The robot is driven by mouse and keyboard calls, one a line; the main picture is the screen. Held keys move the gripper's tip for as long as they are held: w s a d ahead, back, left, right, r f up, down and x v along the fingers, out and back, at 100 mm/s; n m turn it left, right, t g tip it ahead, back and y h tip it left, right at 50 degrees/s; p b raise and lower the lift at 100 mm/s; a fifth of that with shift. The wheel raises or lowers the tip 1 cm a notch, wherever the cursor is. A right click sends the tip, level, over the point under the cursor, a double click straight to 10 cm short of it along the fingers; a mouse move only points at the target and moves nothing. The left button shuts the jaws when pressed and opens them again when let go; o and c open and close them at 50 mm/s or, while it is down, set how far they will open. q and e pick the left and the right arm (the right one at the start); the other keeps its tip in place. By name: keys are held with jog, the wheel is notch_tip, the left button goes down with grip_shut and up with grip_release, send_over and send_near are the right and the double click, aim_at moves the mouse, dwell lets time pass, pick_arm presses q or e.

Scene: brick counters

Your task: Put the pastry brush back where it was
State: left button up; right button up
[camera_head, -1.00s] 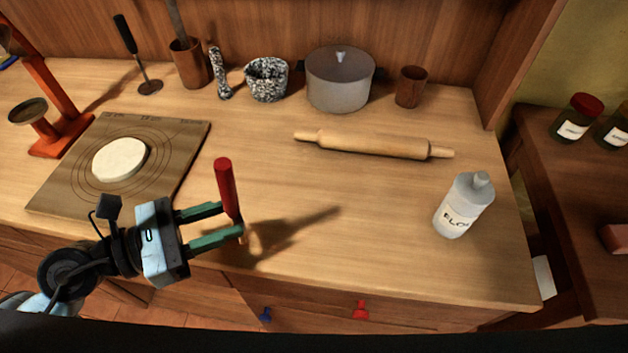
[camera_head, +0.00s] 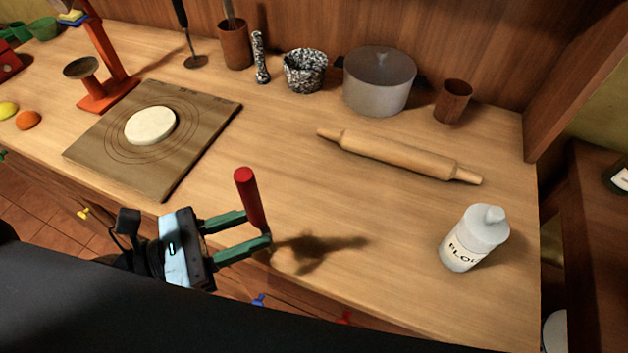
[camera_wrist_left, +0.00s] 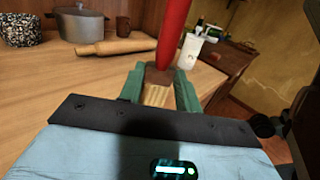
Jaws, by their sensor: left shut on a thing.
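The pastry brush (camera_head: 249,196) has a red handle and is held upright, handle up, over the front edge of the counter. My left gripper (camera_head: 259,228) is shut on it near the lower end of the handle. In the left wrist view the brush's red handle (camera_wrist_left: 172,35) rises between the green fingers, and its pale bristles (camera_wrist_left: 156,96) show below. My left gripper in that view (camera_wrist_left: 160,85) closes around the brush. In the head view the bristles are mostly hidden by the fingers. My right gripper is not in view.
A board with dough (camera_head: 204,135) lies left. A brown holder (camera_head: 235,47), mortar (camera_head: 304,72), pot (camera_head: 380,82) and brown cup (camera_head: 453,101) stand along the back. The counter's middle is clear.

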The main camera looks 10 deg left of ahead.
pick_arm(q)
jog(key=w+d, duration=0.1)
jog(key=w, duration=0.4)
jog(key=w+d+f+p, duration=0.1)
jog(key=w, duration=0.4)
jog(key=w+d, duration=0.1)
jog(key=w, duration=0.4)
jog(key=shift+w+d+f, duration=0.25)
jog(key=shift+w+d, duration=0.05)
jog(key=shift+w, duration=0.05)
notch_tip(320, 180, down, 2)
jog(key=shift+f, duration=0.8)
